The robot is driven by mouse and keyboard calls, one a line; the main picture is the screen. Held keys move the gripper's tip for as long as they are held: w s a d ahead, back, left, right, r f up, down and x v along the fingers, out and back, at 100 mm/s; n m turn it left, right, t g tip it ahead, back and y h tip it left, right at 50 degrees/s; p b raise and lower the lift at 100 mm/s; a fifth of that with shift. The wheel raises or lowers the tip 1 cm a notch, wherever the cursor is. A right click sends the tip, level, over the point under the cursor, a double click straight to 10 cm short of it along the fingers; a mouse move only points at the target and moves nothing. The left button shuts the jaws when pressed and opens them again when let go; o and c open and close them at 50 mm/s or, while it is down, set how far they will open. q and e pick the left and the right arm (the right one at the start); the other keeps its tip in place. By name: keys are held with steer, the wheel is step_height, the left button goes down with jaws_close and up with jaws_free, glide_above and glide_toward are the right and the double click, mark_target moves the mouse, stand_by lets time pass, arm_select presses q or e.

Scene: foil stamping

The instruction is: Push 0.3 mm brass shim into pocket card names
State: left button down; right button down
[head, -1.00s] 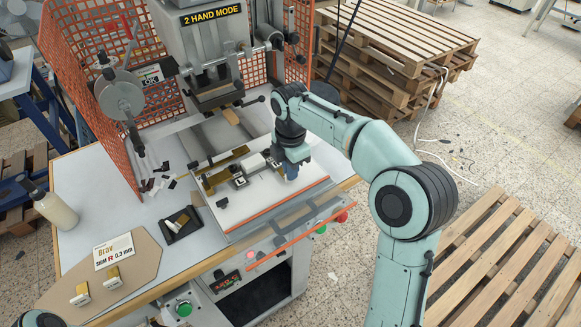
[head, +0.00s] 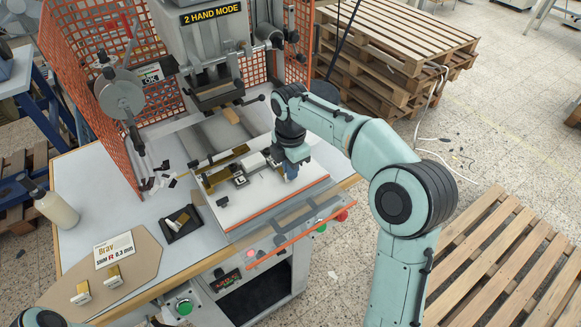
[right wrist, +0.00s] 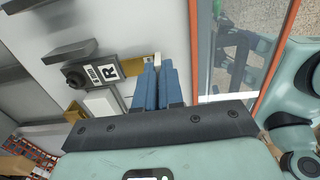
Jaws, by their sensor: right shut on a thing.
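The card (head: 114,249) at the front left reads "SHIM R 0.3 mm". Two brass shims with white blocks, a left one (head: 82,293) and a right one (head: 113,277), sit on the brown board beside it. My right gripper (head: 291,172) is low over the right part of the white plate (head: 245,208). In the right wrist view its blue fingers (right wrist: 158,75) are shut on a small white block (right wrist: 157,61), seemingly a shim's handle. Brass shows just left of it, beside a grey block marked R (right wrist: 108,70). How far any shim sits in a pocket is hidden. My left gripper is out of view.
A black tray (head: 170,235) holding a small brass-and-white piece lies on the table. A bottle (head: 58,210) stands at the left. The press head (head: 215,90) and orange mesh guard (head: 85,100) rise behind. Bare table lies between board and tray.

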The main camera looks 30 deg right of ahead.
steer(key=shift+f, duration=0.2)
stand_by(0.5)
steer(key=c, duration=1.2)
jaws_free()
steer(key=shift+r, duration=0.1)
